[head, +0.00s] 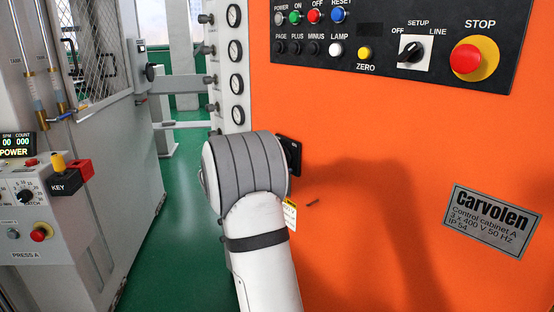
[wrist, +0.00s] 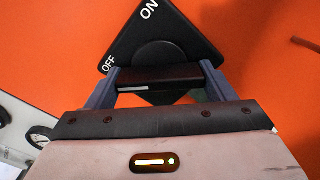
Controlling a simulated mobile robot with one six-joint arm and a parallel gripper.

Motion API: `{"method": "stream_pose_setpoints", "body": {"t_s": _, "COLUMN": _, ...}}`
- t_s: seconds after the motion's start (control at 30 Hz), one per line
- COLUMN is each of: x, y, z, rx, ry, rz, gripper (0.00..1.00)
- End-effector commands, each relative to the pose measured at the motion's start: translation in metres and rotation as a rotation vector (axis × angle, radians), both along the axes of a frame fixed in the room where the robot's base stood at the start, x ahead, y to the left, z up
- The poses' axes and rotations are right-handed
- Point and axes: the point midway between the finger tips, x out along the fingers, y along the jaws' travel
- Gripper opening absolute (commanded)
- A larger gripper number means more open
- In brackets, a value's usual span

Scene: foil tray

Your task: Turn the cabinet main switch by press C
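The main switch is a black square plate (head: 289,153) on the orange cabinet face, mostly behind my arm in the head view. In the wrist view the plate (wrist: 185,38) shows tilted, with OFF near its left corner and ON near its top corner. Its black handle (wrist: 160,78) lies between the two fingers of my gripper (wrist: 160,80). The fingers sit against both ends of the handle with no clear gap. Which mark the handle points to is hard to tell. In the head view my fingers are hidden by my wrist.
The orange cabinet carries a control panel (head: 400,40) above and a Carvolen plate (head: 493,220) at right. A yellow-white label (head: 290,214) is partly behind my arm. Press A (head: 75,180) and several gauges (head: 236,83) are at left. The green floor (head: 185,215) is clear between.

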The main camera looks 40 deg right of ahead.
Motion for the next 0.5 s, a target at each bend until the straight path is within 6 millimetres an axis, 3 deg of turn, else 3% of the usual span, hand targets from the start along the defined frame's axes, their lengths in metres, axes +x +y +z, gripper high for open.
{"method": "stream_pose_setpoints", "body": {"t_s": 0.27, "x": -0.0007, "y": -0.0002, "z": -0.0022, "rx": 0.002, "ry": 0.004, "rz": -0.002, "gripper": 0.98}}
{"method": "stream_pose_setpoints", "body": {"t_s": 0.5, "x": -0.0002, "y": 0.0011, "z": -0.0011, "rx": 0.001, "ry": 0.002, "rz": 0.000, "gripper": 0.98}}
